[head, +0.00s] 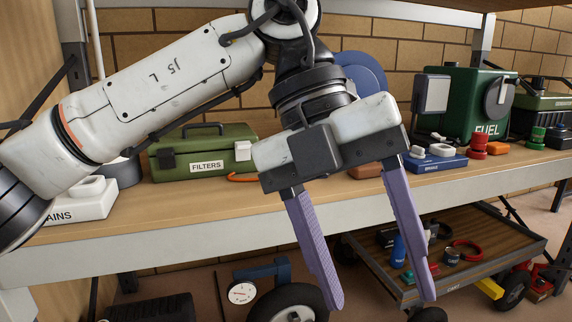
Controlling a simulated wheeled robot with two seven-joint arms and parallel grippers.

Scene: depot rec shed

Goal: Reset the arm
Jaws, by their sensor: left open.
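My left arm comes in from the left, raised in front of the shelf. My left gripper (380,302) hangs from it, pointing down, with its two purple fingers spread wide apart. Nothing is between the fingers. The fingertips hang below the shelf's front edge, in front of the space under it. My right gripper does not show.
The wooden shelf (215,210) holds a green FILTERS box (225,146), a green FUEL can (462,100), a blue tray (436,163) and a white block (85,203) at left. Below stand a low cart (490,247), a wheel (290,304) and a gauge (241,293).

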